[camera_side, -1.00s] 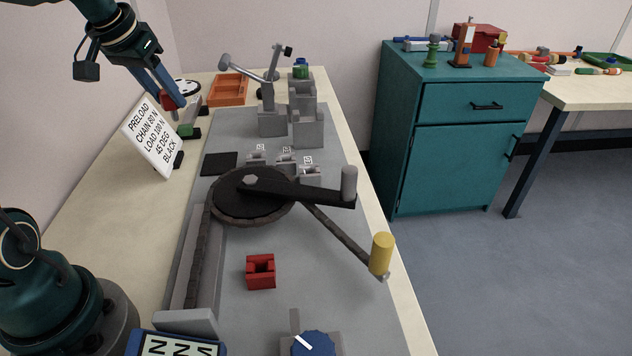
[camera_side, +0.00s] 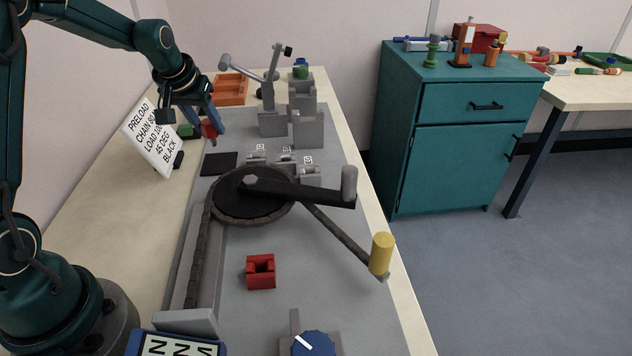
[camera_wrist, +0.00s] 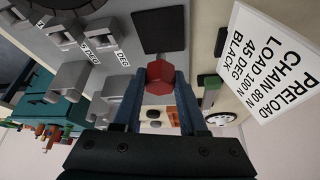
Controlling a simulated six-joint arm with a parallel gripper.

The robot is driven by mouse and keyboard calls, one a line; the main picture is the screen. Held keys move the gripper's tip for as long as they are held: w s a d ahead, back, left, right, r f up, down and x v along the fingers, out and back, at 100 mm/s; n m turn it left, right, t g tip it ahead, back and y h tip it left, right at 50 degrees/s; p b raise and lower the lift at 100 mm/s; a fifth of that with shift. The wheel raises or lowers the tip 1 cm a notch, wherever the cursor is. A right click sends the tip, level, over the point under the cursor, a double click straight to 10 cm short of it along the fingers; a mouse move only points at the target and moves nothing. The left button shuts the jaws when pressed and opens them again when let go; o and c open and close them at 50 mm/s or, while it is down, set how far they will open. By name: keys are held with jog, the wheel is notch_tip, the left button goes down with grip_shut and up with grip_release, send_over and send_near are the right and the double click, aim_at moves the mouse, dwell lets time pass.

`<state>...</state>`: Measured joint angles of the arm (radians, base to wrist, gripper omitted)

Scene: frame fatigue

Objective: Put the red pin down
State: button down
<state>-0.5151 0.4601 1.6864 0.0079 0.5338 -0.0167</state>
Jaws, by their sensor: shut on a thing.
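The red pin (camera_side: 208,129) is held between the fingertips of my gripper (camera_side: 207,124), above the back left part of the grey plate. In the wrist view the red pin (camera_wrist: 160,77) shows its hexagonal end, with the blue fingers of my gripper (camera_wrist: 158,88) shut on it from both sides. A black square pad (camera_side: 219,163) lies on the plate, below and a little to the right of the pin. The pad also shows in the wrist view (camera_wrist: 160,30), just beyond the pin. The pin is apart from the pad.
A white sign (camera_side: 152,140) stands left of my gripper, close to it. Grey blocks (camera_side: 285,163) with small labels stand right of the pad. A black disc with a crank (camera_side: 245,190) and a red block (camera_side: 261,271) are nearer. An orange tray (camera_side: 231,88) is behind.

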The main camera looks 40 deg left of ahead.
aim_at(208, 133)
jog(key=shift+w+d+f, duration=0.1)
jog(key=shift+w+f, duration=0.05)
jog(key=shift+f, duration=1.95)
jog(key=shift+f, duration=0.1)
jog(key=shift+c, duration=2.2)
grip_release()
jog(key=shift+r, duration=0.5)
jog(key=v, duration=1.1)
jog(key=s+d+m+t+h, duration=0.1)
jog(key=s+d+m, duration=0.5)
jog(key=s+d, duration=1)
jog(key=shift+s+d+h, duration=0.15)
jog(key=shift+d+h, duration=0.55)
jog(key=shift+h, duration=0.1)
